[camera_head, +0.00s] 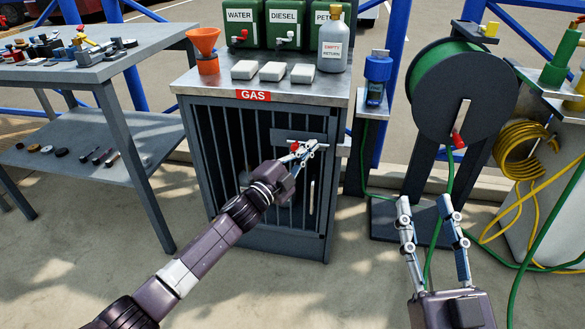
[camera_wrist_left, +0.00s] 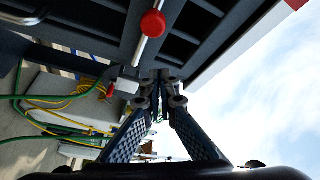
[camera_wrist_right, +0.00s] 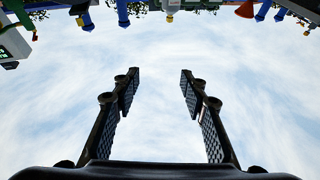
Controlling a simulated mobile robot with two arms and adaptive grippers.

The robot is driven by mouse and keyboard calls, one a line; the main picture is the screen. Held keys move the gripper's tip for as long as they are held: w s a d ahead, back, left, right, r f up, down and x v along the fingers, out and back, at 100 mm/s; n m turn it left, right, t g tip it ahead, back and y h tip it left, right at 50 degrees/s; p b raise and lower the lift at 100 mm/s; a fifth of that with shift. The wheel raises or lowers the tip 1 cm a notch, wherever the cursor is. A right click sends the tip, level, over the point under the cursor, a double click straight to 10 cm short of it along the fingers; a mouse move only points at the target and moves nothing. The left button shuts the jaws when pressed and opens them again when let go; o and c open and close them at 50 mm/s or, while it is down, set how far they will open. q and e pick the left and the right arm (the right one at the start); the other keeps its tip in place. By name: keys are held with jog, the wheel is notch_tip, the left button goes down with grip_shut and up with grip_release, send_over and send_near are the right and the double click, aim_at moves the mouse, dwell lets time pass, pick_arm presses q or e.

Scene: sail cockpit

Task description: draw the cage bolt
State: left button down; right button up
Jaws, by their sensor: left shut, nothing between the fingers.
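The gas cage (camera_head: 262,185) is a grey barred cabinet with a red GAS label. Its bolt is a silver rod with a red knob (camera_head: 294,146) on the upper right of the front. My left gripper (camera_head: 310,146) is at the bolt's right end, shut with nothing between its fingers. In the left wrist view the bolt (camera_wrist_left: 148,45) and its red knob (camera_wrist_left: 153,23) lie above the closed fingertips (camera_wrist_left: 160,75). Whether the fingertips touch the bolt I cannot tell. My right gripper (camera_head: 432,200) is open and empty, right of the cage; its spread fingers show in the right wrist view (camera_wrist_right: 158,85).
On the cage top stand the canisters (camera_head: 288,22), an orange funnel (camera_head: 205,48), white blocks (camera_head: 272,71) and a bottle (camera_head: 333,40). A blue device (camera_head: 376,78) and a hose reel (camera_head: 458,85) stand right of the cage. A workbench (camera_head: 85,70) is at left.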

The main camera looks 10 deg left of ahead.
pick_arm(q)
jog(key=p+v, duration=0.2)
jog(key=v, duration=0.7)
jog(key=shift+s+a, duration=0.25)
jog(key=shift+s, duration=0.05)
pick_arm(e)
notch_tip(320, 180, down, 12)
jog(key=w+d+g+h, duration=0.1)
jog(key=g+h, duration=0.1)
jog(key=g, duration=0.4)
pick_arm(q)
jog(key=shift+f, duration=0.1)
pick_arm(e)
jog(key=shift+f, duration=0.1)
